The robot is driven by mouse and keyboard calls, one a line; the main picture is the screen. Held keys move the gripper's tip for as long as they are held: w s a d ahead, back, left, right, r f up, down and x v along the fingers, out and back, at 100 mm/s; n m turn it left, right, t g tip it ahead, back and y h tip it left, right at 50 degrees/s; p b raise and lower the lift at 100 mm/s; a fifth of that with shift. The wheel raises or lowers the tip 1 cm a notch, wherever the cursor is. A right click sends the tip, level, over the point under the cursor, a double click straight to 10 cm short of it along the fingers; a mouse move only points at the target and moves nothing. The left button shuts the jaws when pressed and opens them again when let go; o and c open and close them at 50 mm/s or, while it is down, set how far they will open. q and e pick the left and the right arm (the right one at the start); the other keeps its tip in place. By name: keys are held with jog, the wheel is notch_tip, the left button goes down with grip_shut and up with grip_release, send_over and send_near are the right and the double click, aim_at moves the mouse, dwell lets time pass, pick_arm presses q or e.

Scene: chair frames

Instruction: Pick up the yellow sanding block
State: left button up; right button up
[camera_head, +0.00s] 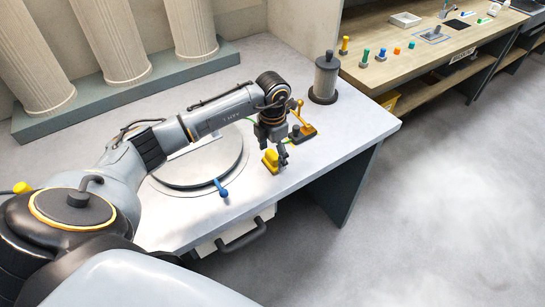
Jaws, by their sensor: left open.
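A yellow block with a rounded knob on top (270,161), which looks like the sanding block, sits on the pale table near its front edge. My left arm reaches across the table from the left. My left gripper (277,152) points down, open, right at the yellow block. One dark finger shows just to the right of the block; the other is hard to make out, so I cannot tell whether they touch it. My right gripper is out of view.
A dark and yellow tool (305,131) lies just behind the gripper. A grey cylinder (326,78) stands at the back. A round plate (199,165) and a blue-handled tool (221,188) lie left. The table (350,125) is clear at right.

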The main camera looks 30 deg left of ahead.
pick_arm(q)
jog(key=shift+f, duration=0.25)
jog(key=c, duration=1.3)
jog(key=shift+r, duration=0.15)
jog(key=shift+r+b, duration=0.25)
jog(key=shift+b, duration=0.05)
notch_tip(320, 180, up, 2)
jog(key=shift+r+b, duration=0.2)
jog(key=shift+b, duration=0.55)
jog(key=s+d+r+b, duration=0.1)
jog(key=s+r, duration=0.2)
jog(key=s, duration=0.1)
jog(key=s+d+r+b, duration=0.1)
jog(key=s+r, duration=0.2)
jog(key=s, duration=0.2)
jog(key=s+d+r+b, duration=0.1)
jog(key=s+d+r, duration=0.1)
jog(key=s+r, duration=0.2)
jog(key=shift+s, duration=0.25)
